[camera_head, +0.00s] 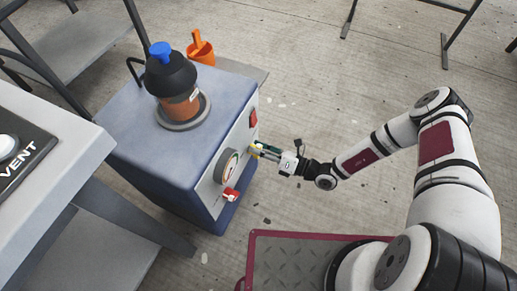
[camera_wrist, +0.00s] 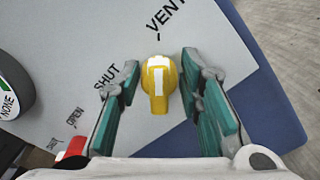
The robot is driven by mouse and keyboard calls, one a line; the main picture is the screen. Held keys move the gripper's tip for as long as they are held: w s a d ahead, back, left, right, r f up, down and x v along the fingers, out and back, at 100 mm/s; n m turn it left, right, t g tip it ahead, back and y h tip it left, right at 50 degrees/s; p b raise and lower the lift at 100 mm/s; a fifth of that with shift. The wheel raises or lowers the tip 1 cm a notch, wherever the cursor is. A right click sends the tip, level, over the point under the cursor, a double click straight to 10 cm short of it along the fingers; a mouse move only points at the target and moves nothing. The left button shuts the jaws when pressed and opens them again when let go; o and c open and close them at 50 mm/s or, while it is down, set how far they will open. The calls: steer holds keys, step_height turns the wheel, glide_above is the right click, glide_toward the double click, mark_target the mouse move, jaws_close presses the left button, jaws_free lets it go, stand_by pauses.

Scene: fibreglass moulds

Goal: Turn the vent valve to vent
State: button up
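The vent valve is a yellow knob (camera_wrist: 159,82) with a white stripe, on the pale front panel of a blue-grey unit (camera_head: 150,130). In the wrist view its stripe runs up and down the picture, in line with the tick under the word VENT (camera_wrist: 166,15). The word SHUT (camera_wrist: 115,79) is to its left. I cannot tell which end of the stripe is the pointer. My gripper (camera_wrist: 168,105) is open, a green-padded finger on each side of the knob, with gaps visible. In the head view my gripper (camera_head: 265,151) reaches the panel and mostly hides the knob.
A gauge (camera_head: 227,167) and a red-handled valve (camera_head: 231,194) sit beside the knob on the panel, with a red switch (camera_head: 253,117) farther along. A blue-capped pot (camera_head: 173,80) stands on top. A table (camera_head: 50,150) is at left.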

steer(key=shift+d, duration=0.1)
steer(key=v, duration=1.1)
steer(key=shift+s+d, duration=0.15)
steer(key=shift+d, duration=0.25)
steer(key=shift+r, duration=0.1)
